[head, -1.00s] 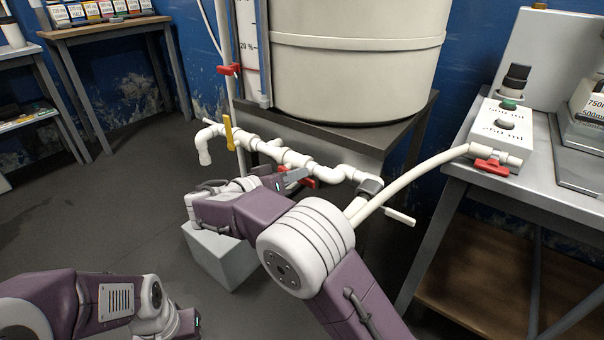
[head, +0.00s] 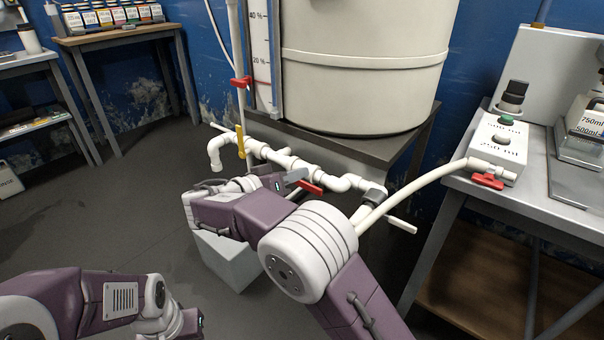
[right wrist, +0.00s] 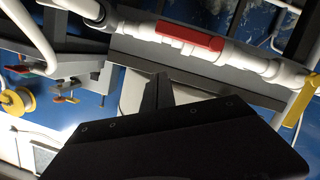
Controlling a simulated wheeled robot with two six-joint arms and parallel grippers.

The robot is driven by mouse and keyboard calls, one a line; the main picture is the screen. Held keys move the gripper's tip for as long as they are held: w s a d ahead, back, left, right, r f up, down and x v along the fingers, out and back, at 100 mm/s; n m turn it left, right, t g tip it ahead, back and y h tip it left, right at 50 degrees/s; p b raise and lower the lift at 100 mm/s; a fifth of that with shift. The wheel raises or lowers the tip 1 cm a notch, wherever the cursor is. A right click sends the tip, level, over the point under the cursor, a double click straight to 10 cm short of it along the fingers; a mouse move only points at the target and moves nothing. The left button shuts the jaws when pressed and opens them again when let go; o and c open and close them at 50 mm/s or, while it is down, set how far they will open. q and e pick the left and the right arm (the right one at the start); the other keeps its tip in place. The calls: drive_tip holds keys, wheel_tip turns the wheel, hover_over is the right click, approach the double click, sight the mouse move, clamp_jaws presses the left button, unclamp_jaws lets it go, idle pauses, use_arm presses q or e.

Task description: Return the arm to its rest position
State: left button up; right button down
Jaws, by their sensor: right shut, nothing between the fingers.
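My right arm (head: 310,250) reaches forward from the bottom of the head view, bent at a large white joint. My right gripper (head: 298,175) is shut and empty, near the white pipe run (head: 340,183) and its red valve handle (head: 310,188). In the right wrist view the shut fingers (right wrist: 161,94) point toward the pipe, with a visible gap below the red handle (right wrist: 190,36). My left arm (head: 85,295) is folded low at the bottom left. Its gripper's fingers are hidden by the picture's lower edge.
A large white tank (head: 360,70) stands on a dark stand (head: 392,143) behind the pipes. A yellow valve handle (head: 240,141) is on the left of the pipe. A hose (head: 420,187) runs to a dosing box (head: 497,145) on the right bench.

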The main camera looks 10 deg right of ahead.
drive_tip(key=p+v, duration=0.2)
drive_tip(key=v, duration=0.3)
drive_tip(key=s+d+r+m+g+h+p, duration=0.1)
drive_tip(key=d+r+m+g+p, duration=0.15)
drive_tip(key=d, duration=0.45)
drive_tip(key=s+d+r+m+g+p, duration=0.1)
drive_tip(key=s+d+r+m+g, duration=0.2)
drive_tip(key=d, duration=0.5)
drive_tip(key=s+d+f+n+g+y+p, duration=0.1)
drive_tip(key=s+d+f+g+y+p, duration=0.1)
drive_tip(key=s+d, duration=0.3)
drive_tip(key=s+d+f+n+g+y+p, duration=0.1)
drive_tip(key=s+d+f+n+g+y, duration=0.15)
drive_tip(key=s+f+y, duration=0.45)
drive_tip(key=s+a+f+n+t+y, duration=0.1)
drive_tip(key=s+a+f+n+y, duration=0.4)
drive_tip(key=s+a+f, duration=0.45)
drive_tip(key=w+r+n+p, duration=0.1)
drive_tip(key=w+r+p, duration=0.1)
drive_tip(key=r+p, duration=1.6)
drive_tip(key=w+a+r+n+t+p, duration=0.1)
drive_tip(key=w+r+p, duration=0.1)
drive_tip(key=r+p, duration=1.6)
drive_tip(key=shift+a+r+p, duration=0.3)
drive_tip(key=shift+p, duration=0.85)
